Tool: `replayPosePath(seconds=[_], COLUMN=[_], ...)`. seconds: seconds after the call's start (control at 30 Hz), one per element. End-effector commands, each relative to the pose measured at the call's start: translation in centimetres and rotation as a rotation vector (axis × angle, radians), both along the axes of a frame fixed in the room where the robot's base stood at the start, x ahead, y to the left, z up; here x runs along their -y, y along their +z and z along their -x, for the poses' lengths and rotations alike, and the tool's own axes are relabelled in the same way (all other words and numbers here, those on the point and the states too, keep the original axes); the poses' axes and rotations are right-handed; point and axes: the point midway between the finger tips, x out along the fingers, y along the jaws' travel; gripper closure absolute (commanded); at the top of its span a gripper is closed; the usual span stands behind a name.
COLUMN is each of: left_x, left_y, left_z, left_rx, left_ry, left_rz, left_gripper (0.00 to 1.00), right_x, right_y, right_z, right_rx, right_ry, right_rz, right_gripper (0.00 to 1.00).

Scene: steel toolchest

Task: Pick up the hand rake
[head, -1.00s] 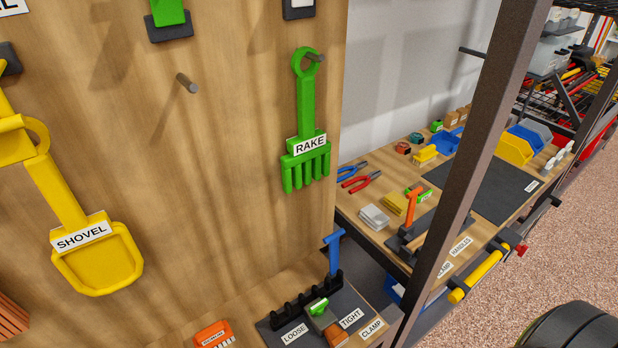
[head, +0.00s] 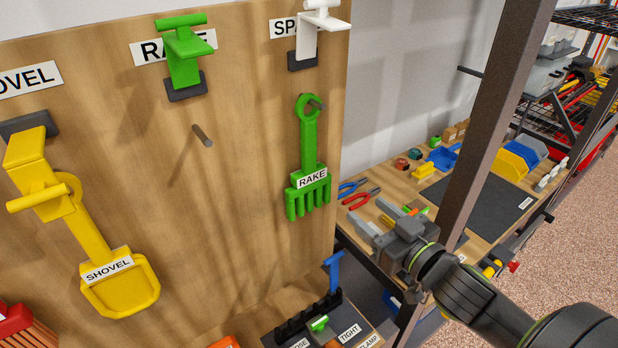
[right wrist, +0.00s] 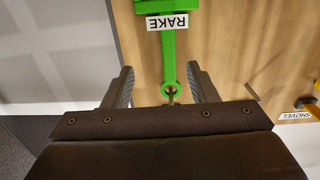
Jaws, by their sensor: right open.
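The green hand rake (head: 309,148) hangs upright on the wooden panel, its ring over a peg and its tines down. A white RAKE label is on its head. It also shows upside down in the right wrist view (right wrist: 169,55), its handle seen between the two fingers, with the ring near the bottom. My right gripper (head: 374,219) is open and empty, to the right of the rake and slightly below it in the head view, apart from it. My left gripper is not in view.
A yellow shovel (head: 95,240) hangs left on the panel (head: 240,230). A bare peg (head: 202,136) sticks out left of the rake. A green holder (head: 183,55) and a white holder (head: 313,32) are above. A dark post (head: 490,120) stands right, before a workbench with tools.

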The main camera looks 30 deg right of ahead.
Motion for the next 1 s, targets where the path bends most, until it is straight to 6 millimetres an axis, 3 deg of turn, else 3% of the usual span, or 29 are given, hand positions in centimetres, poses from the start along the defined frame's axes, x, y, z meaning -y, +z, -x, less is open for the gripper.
replayPosePath(seconds=[0.13,0.6,1.0], left_x=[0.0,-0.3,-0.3], left_y=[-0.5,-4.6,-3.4], left_z=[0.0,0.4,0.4], left_rx=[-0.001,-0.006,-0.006], left_ry=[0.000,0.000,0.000], left_rz=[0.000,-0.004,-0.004], left_gripper=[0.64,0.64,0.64], right_x=[-0.6,-1.3,-2.2], right_y=[1.0,0.8,1.2], right_z=[-0.4,-5.0,-11.4], right_rx=[0.039,0.043,0.038], right_ry=[0.039,0.040,0.038], right_rz=[-0.009,-0.010,-0.014], right_gripper=[0.47,0.47,0.47])
